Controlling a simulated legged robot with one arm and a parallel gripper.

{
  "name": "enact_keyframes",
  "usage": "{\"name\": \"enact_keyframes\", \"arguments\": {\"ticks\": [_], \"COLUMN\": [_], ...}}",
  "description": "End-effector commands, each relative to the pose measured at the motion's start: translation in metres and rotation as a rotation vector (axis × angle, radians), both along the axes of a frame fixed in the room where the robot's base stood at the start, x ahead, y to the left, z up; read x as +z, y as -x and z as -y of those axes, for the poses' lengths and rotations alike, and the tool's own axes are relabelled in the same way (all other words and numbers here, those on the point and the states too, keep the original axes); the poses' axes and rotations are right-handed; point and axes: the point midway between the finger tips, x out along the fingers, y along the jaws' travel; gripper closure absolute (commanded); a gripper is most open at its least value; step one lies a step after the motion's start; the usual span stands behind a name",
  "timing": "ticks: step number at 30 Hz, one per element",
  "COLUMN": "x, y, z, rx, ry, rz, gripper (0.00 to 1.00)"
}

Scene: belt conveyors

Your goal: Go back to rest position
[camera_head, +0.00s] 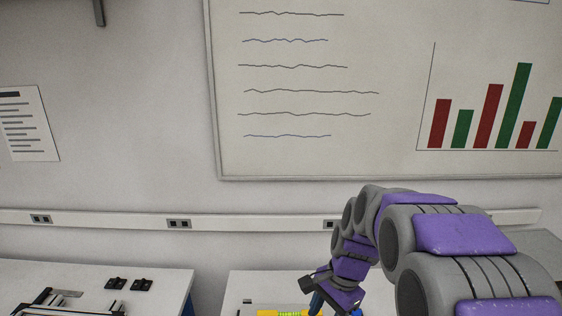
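My arm, purple and grey, reaches in from the lower right of the head view and bends down toward a white table (250,282). My gripper (318,302) is at the bottom edge of the view, over the table. Its fingertips are small and partly cut off, so I cannot tell whether it is open or shut. A yellow object with a green part (285,312) is beside the gripper, mostly cut off by the frame. I cannot tell whether the gripper touches it.
A second white table (150,272) at the lower left holds two small black items (128,284) and a dark-framed device (45,302). A gap separates the tables. Behind stand a wall with a socket rail (110,218), a whiteboard (300,158) with a bar chart and a paper sheet (27,125).

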Motion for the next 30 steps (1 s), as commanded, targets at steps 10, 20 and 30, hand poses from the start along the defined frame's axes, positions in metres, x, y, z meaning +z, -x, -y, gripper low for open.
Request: {"name": "enact_keyframes", "arguments": {"ticks": [10,20,30], "x": [0.005,-0.015,-0.026], "y": [0.126,0.234,0.271], "z": [0.016,0.036,0.044], "rx": [0.424,0.804,0.946], "ry": [0.062,0.097,0.105], "rz": [0.038,0.039,0.033], "gripper": [0.47,0.47,0.47]}}
